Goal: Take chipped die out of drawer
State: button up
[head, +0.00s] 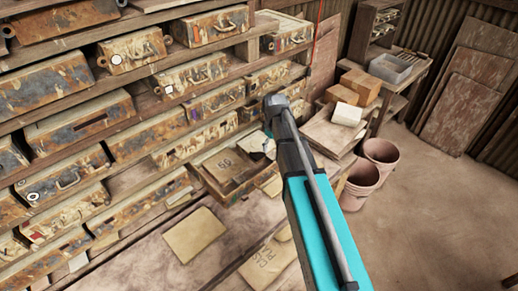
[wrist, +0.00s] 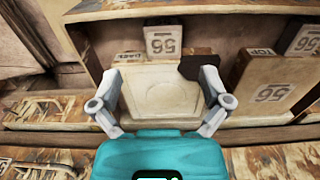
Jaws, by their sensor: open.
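An open drawer (head: 212,181) sticks out of the rack in the head view; its wooden rim (wrist: 190,9) shows in the wrist view. Inside lies a pale square die (wrist: 160,92) with a round raised ring. Its upper right corner looks broken away, with dark brown showing there. My gripper (wrist: 161,86) is open, with one finger at each side of the pale die. I cannot tell whether the fingers touch it. In the head view my arm hides most of the gripper.
Blocks marked 56 stand in the drawer, one behind the die (wrist: 163,41) and one to its right (wrist: 268,86). Closed drawers fill the rack at left. A flat tan sheet (head: 194,235) lies on the bench. Cardboard boxes (head: 358,84) and two bins (head: 381,153) stand right of my arm.

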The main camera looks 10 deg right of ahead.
aim_at(271, 155)
jog(key=shift+f, duration=0.1)
jog(key=shift+s+a+f+b, duration=0.1)
jog(key=shift+f+b, duration=1.15)
jog(key=shift+b, duration=0.1)
jog(key=shift+a+f+b, duration=0.1)
jog(key=shift+f+b, duration=1.15)
jog(key=shift+b, duration=0.05)
grip_shut()
jog(key=shift+r, duration=0.15)
notch_tip(271, 155, up, 3)
jog(key=p, duration=0.3)
jog(key=shift+f, duration=0.2)
jog(key=s+d+r+p, duration=0.2)
jog(key=s+r+p, duration=0.8)
jog(key=s, duration=0.3)
jog(key=shift+s, duration=0.4)
